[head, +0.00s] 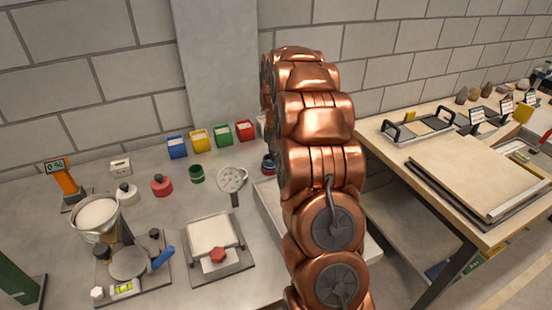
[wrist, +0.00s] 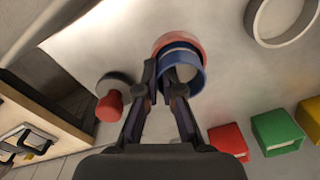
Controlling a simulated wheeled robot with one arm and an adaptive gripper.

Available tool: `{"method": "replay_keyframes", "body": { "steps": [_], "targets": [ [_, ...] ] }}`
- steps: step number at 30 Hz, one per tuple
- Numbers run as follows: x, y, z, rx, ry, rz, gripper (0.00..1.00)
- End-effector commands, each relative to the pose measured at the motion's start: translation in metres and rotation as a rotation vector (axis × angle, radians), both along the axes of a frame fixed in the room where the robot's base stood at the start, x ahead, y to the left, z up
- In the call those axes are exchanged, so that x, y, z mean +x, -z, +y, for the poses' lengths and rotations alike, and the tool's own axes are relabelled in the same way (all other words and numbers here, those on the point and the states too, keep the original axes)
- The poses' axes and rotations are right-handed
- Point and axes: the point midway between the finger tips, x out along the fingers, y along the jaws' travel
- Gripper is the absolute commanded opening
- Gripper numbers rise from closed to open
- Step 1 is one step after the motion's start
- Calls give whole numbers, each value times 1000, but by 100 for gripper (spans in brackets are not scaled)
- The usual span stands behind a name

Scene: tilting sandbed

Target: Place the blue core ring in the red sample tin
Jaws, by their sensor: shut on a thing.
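In the wrist view, my gripper (wrist: 160,74) is shut on the wall of the blue core ring (wrist: 197,67). The red sample tin (wrist: 163,40) shows as a pinkish-red round rim just behind the ring. The ring overlaps the tin in this view, offset toward the lower right. I cannot tell whether the ring is above the rim, touching it or partly inside. In the head view, my copper arm hides the gripper and most of this spot; only a small red and blue patch shows at its left edge.
A red knob on a grey base (wrist: 108,105) stands close left of the gripper in the wrist view. Red (head: 245,131), green (head: 222,134), yellow and blue bins line the wall. A sieve (head: 232,180) and a green cup (head: 197,174) stand left of my arm.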

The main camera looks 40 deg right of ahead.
Motion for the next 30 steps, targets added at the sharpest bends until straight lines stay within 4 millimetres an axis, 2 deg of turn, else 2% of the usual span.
{"method": "replay_keyframes", "body": {
  "steps": [2, 3, 10, 23, 30],
  "targets": [
    [0, 3, 0, 0, 0, 0, 0],
    [0, 3, 0, 0, 0, 0, 7],
    [0, 2, 0, -1, 0, -1, 31],
    [1, -5, -1, -1, 0, -3, 31],
    [2, -40, -1, -4, 0, -8, 31]
  ]
}}
